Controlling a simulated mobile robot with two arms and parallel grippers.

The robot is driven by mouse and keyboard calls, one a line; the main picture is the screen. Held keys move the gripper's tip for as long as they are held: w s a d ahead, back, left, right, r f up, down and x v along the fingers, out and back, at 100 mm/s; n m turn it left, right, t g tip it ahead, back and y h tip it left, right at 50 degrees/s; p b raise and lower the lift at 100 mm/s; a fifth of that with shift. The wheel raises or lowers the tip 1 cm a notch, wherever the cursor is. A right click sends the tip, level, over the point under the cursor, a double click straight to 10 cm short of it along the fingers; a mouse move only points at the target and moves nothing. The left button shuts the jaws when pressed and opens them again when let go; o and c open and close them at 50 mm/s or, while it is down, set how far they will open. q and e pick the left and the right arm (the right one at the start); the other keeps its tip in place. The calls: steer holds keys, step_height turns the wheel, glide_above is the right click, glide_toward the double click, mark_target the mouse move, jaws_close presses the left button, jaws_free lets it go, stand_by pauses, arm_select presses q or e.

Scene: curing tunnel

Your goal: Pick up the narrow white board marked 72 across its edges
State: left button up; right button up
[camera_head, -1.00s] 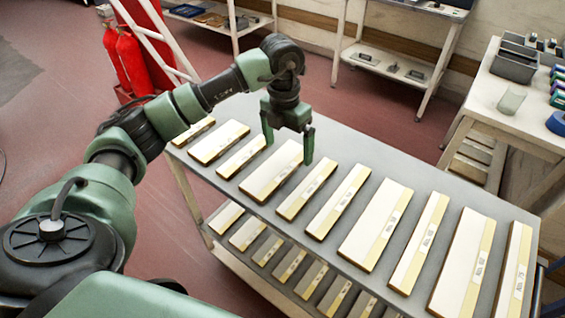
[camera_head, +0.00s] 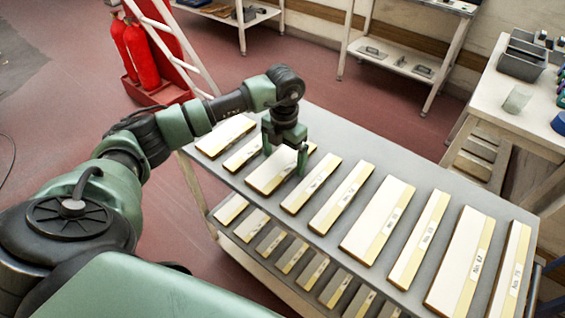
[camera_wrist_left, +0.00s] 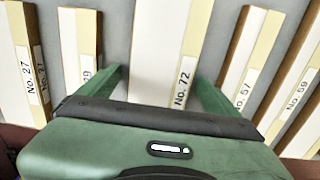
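The white board marked No. 72 (camera_wrist_left: 160,60) shows in the left wrist view, with a cream strip and label along its right side. It looks wider than the boards beside it. In the head view it appears to be the broad board (camera_head: 268,178) under my left gripper (camera_head: 284,163), lying flat on the grey rack top. My left gripper is open and empty, its fingers spread toward the board's two long sides; these also show in the wrist view (camera_wrist_left: 161,85). Whether the fingertips touch the board I cannot tell. My right gripper is not in view.
Similar boards lie in a row on the grey rack top (camera_head: 408,172), with narrow gaps; No. 57 (camera_wrist_left: 240,60) is close to the right finger. More boards lie on the lower shelf. A white table (camera_head: 500,105) with bins stands at right, red extinguishers (camera_head: 138,50) at back left.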

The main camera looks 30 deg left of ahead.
arm_select(q)
steer(key=c, duration=1.2)
steer(key=shift+r, duration=0.15)
steer(key=shift+c, duration=0.2)
